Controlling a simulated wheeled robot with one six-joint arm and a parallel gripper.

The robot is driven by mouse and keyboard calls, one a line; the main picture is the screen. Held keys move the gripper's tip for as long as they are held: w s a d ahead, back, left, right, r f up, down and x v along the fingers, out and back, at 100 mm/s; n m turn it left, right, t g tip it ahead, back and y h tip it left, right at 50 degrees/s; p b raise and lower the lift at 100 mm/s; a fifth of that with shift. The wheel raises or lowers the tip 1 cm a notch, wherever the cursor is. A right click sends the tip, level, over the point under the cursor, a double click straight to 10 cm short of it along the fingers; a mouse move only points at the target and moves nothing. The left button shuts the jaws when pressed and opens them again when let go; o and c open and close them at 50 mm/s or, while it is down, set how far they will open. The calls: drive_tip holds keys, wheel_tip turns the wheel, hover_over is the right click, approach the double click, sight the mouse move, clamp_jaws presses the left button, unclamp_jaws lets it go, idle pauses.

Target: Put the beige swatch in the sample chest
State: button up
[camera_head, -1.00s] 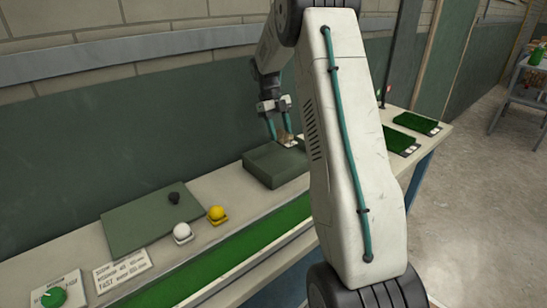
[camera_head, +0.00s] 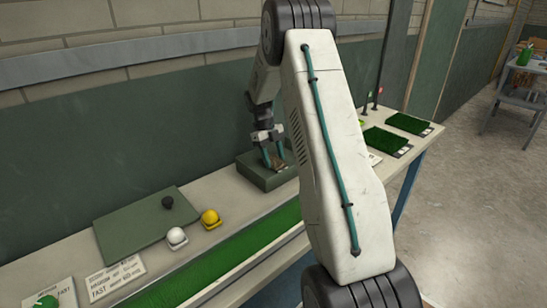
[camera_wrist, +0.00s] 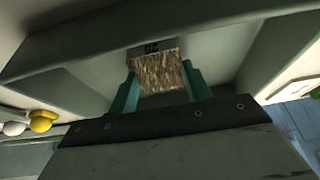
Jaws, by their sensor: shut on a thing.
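My gripper (camera_head: 273,159) is shut on the beige swatch (camera_wrist: 158,72), a shaggy brown-beige piece with a pale marked tab at its far edge. In the wrist view the swatch sits between the two teal fingers. The sample chest (camera_head: 262,178) is the dark green open box against the wall, and its inner walls fill much of the wrist view (camera_wrist: 60,48). My gripper points down into the chest's opening with the swatch. I cannot tell whether the swatch touches the chest floor. My arm hides the bench right of the chest.
A green lid-like panel (camera_head: 130,226) with a black knob (camera_head: 168,202) lies left of the chest. Green turf pieces (camera_head: 408,123) lie at the bench's right end.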

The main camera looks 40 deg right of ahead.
drive_tip(key=o, duration=0.9)
drive_tip(key=shift+f, duration=0.1)
drive_tip(key=shift+o, duration=0.2)
